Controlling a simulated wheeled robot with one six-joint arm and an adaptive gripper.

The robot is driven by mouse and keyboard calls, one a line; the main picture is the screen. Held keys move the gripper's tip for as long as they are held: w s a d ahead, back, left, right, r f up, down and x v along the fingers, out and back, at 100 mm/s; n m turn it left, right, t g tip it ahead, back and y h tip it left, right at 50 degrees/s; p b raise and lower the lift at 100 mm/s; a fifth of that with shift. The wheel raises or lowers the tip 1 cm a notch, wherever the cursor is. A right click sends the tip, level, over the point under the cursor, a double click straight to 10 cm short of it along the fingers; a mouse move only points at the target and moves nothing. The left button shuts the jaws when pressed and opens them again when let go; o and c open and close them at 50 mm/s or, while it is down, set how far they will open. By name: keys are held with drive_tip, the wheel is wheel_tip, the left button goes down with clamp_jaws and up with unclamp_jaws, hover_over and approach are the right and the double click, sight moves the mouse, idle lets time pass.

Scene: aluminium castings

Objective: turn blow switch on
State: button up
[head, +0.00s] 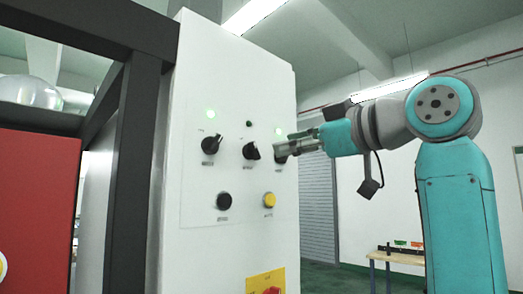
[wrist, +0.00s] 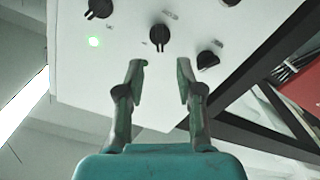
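A white control panel (head: 240,80) carries three black rotary switches in a row; their labels are too small to read, so I cannot tell which is the blow switch. In the wrist view the panel appears upside down. There my gripper (wrist: 163,67) is open and empty, its fingers pointing towards the middle switch (wrist: 159,36), apart from it. The left switch (wrist: 208,60) and right switch (wrist: 98,8) lie to either side.
Green lamps glow above the left switch (head: 210,114) and right switch (head: 279,131); the middle lamp (head: 249,124) is dark. Below sit a black button (head: 224,201), a yellow button (head: 269,199) and a yellow plate (head: 265,282) with a red control. A dark frame (head: 135,140) stands left.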

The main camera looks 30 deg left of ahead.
sight(257, 150)
drive_tip(key=x, duration=0.8)
drive_tip(key=shift+w+a, duration=0.1)
drive_tip(key=shift+a, duration=0.05)
drive_tip(key=shift+c, duration=0.2)
clamp_jaws()
